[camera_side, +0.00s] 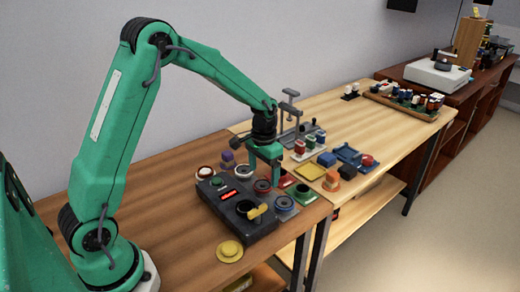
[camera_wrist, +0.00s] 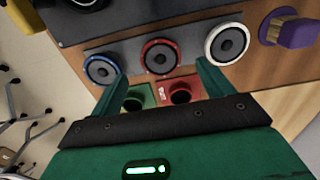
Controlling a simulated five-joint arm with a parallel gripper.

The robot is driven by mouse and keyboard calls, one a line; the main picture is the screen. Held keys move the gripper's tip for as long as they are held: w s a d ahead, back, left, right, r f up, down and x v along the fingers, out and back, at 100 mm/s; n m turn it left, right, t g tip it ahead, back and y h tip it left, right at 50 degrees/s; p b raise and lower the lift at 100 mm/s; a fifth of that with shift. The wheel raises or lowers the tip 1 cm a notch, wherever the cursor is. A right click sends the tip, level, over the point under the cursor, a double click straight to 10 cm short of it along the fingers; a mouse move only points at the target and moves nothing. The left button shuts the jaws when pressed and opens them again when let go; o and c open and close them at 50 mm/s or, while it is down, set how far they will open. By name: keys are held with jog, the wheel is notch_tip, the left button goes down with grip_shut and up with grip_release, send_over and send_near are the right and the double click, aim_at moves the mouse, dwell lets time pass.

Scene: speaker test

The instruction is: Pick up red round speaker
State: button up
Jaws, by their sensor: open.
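The red round speaker (camera_wrist: 160,56) has a red rim and a dark cone. It is in the middle of a row in the wrist view, on a grey strip, between a blue-rimmed speaker (camera_wrist: 101,69) and a white-rimmed speaker (camera_wrist: 227,43). In the side view the red speaker (camera_side: 262,186) sits beside the dark test box. My gripper (camera_wrist: 160,69) is open, with one fingertip on each side of the red speaker in the wrist picture. In the side view my gripper (camera_side: 264,163) hangs just behind and above it. Contact cannot be seen.
The dark test box (camera_side: 238,210) with a red display is close by. Green (camera_wrist: 138,98) and red (camera_wrist: 188,87) blocks lie near the fingers. A purple piece (camera_wrist: 295,33) is beyond the white speaker. A yellow round piece (camera_side: 230,249) lies near the table's front edge.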

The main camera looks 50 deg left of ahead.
aim_at(263, 185)
jog(key=shift+f, duration=2.05)
jog(key=c, duration=1)
